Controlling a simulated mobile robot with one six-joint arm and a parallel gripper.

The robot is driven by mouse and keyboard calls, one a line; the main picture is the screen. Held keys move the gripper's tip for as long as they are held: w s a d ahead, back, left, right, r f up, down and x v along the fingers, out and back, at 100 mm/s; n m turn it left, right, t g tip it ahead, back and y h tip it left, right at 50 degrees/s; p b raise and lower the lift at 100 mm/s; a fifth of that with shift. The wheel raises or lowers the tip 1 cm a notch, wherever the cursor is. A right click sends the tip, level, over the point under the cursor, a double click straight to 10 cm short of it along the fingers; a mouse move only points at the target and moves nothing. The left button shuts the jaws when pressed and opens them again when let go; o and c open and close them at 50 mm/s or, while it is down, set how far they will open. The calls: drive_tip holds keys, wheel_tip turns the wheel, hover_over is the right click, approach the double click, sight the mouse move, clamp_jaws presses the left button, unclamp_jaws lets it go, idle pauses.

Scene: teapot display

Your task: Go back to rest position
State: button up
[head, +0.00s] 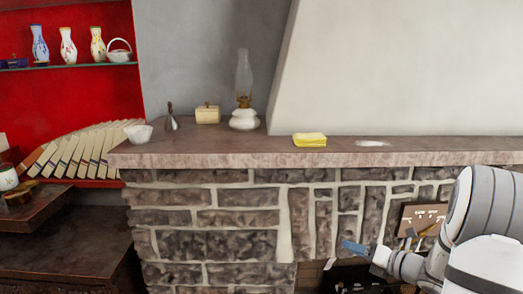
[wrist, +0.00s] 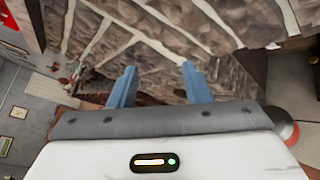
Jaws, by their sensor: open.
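My gripper (head: 355,248) is at the lower right in the head view, in front of the stone fireplace (head: 215,220) and below its mantel. In the wrist view my gripper (wrist: 157,84) shows two blue fingers spread apart with nothing between them. Beyond them is the stone wall (wrist: 150,55). My white arm reaches in from the right edge of the head view.
On the mantel (head: 220,158) are a white bowl (head: 139,133), a small bell-like object (head: 171,118), a cream box (head: 208,114), an oil lamp (head: 244,105), a yellow cloth (head: 309,140) and a white patch (head: 372,143). Left are books (head: 75,150) and a red shelf (head: 85,90).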

drive_tip(key=s+a+r+n+g+p, duration=0.1)
drive_tip(key=s+a+r+n+g, duration=0.25)
drive_tip(key=s+a+n, duration=0.45)
drive_tip(key=s+a+r+n+g+p, duration=0.1)
drive_tip(key=s+a+r+n+g, duration=0.1)
drive_tip(key=s+a+n+g, duration=0.45)
drive_tip(key=s+d+r+n+h+p, duration=0.1)
drive_tip(key=s+n+h, duration=0.4)
drive_tip(key=n, duration=0.6)
drive_tip(key=s+d+r+n+h+p, duration=0.1)
drive_tip(key=s+r+n+h, duration=0.3)
drive_tip(key=n, duration=0.7)
drive_tip(key=shift+s+r+t+h+p, duration=0.2)
drive_tip(key=shift+s+t+h+p, duration=0.25)
drive_tip(key=shift+s, duration=0.9)
drive_tip(key=shift+n, duration=0.25)
drive_tip(key=shift+c, duration=0.8)
